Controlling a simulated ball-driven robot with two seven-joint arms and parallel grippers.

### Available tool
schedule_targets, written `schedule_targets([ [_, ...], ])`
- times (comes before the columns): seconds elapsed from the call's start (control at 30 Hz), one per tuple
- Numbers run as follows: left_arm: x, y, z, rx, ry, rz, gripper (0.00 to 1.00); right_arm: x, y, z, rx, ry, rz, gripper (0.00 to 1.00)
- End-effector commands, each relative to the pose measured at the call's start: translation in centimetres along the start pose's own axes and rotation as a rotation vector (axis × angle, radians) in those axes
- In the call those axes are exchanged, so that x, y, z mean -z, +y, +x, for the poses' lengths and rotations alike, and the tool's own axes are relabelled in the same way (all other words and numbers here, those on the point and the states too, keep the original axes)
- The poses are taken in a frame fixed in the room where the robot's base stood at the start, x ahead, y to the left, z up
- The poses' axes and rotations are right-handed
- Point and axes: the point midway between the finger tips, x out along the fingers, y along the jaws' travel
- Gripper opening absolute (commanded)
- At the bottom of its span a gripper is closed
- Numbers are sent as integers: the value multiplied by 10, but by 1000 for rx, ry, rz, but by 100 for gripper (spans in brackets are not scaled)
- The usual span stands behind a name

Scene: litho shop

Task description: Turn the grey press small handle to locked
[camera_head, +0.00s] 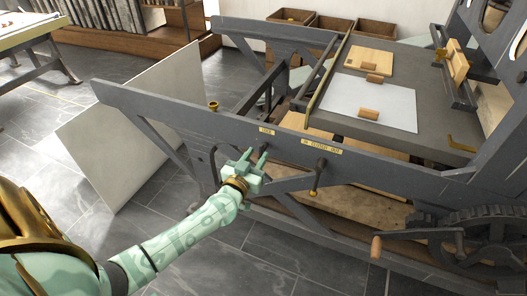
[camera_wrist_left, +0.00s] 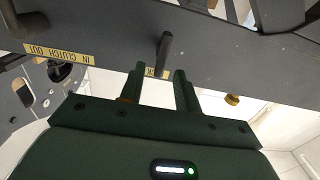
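The grey press (camera_head: 160,108) has a long side rail with a small yellow lock label (camera_head: 266,131) and a longer clutch label (camera_head: 322,146). In the left wrist view, a short dark handle (camera_wrist_left: 164,48) stands out from the rail beside the lock label (camera_wrist_left: 151,72). My left gripper (camera_head: 254,156) is at the rail just below the lock label. In the left wrist view its two fingers (camera_wrist_left: 160,76) are apart, with the handle just beyond the gap; I cannot tell if they touch it. In the head view the gripper seems to hide the handle. My right gripper is not in view.
A clutch lever (camera_head: 318,174) hangs to the right of my left gripper. A brass knob (camera_head: 213,105) sits on the rail to its left. A crank wheel (camera_head: 470,240) with a wooden grip is at lower right. A pale board (camera_head: 135,130) leans behind the rail.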

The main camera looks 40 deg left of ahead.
Motion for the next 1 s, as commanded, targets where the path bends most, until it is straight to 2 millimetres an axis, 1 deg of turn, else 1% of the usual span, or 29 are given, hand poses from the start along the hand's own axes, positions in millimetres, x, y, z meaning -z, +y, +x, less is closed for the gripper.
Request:
schedule_targets([
  [0.03,-4,0,10,1,-1,-1,33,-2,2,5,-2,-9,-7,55],
  [0.1,-4,0,22,0,-2,0,33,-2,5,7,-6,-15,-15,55],
  [0.23,-2,0,36,0,-1,0,33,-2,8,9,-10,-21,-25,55],
  [0.4,0,0,42,0,-1,1,33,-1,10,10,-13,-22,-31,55],
  [0.6,0,0,42,0,0,0,33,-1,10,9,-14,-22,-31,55],
  [0.67,0,0,42,0,0,0,16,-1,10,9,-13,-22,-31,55],
  [0.7,0,0,42,0,0,0,5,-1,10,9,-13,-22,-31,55],
  [0.73,0,0,42,0,0,0,0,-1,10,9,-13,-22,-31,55],
  [1.0,-1,0,42,-1,-2,-1,0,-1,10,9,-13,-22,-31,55],
])
